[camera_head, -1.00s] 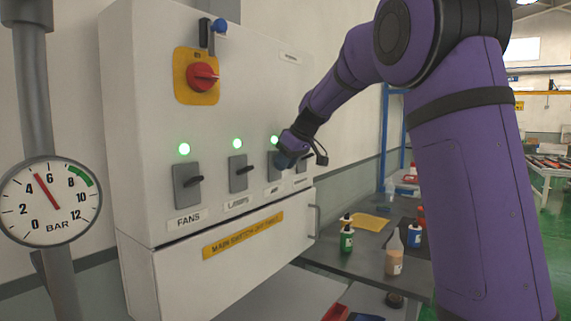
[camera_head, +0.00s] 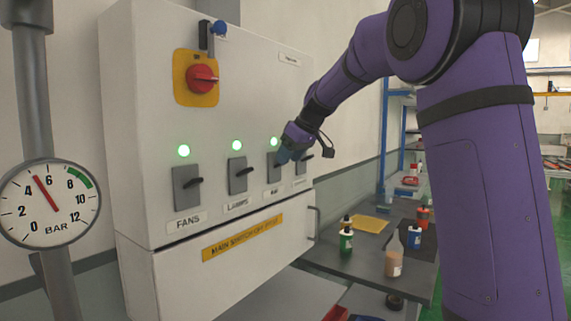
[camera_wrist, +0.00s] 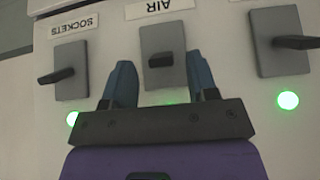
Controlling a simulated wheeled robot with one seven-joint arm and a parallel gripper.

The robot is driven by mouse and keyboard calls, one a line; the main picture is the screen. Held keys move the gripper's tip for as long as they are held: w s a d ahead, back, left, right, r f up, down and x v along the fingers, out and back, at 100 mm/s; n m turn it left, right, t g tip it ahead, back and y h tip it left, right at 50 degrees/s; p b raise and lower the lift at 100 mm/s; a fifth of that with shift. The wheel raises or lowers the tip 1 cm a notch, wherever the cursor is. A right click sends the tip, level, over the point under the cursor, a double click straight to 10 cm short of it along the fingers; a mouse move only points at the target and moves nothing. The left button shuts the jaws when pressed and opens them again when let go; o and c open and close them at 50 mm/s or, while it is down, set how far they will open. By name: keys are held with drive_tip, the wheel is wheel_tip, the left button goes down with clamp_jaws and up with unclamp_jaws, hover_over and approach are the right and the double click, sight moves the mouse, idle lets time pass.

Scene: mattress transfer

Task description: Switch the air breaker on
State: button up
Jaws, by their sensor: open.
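The AIR breaker (camera_wrist: 163,55) is a grey plate with a dark lever, in the middle of the wrist view, which shows the panel upside down. Its lever (camera_wrist: 160,60) lies roughly crosswise. My gripper (camera_wrist: 161,82) is open, with one blue finger on each side of the lower part of the plate and nothing between them that I can see held. I cannot tell whether a finger touches the lever. In the head view my gripper (camera_head: 284,157) is at the AIR breaker (camera_head: 272,173) and partly hides it. A green lamp (camera_head: 274,141) glows above it.
The SOCKETS breaker (camera_wrist: 70,70) and the LAMPS breaker (camera_wrist: 280,40) flank it closely. The FANS breaker (camera_head: 186,187) is farther left. A red rotary switch (camera_head: 202,78) sits above. A gauge (camera_head: 48,203) stands at left. Bottles stand on the workbench (camera_head: 350,265).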

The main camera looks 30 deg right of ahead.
drive_tip(key=v, duration=0.7)
drive_tip(key=shift+s+r, duration=0.2)
drive_tip(key=shift+r, duration=0.1)
drive_tip(key=shift+d, duration=0.1)
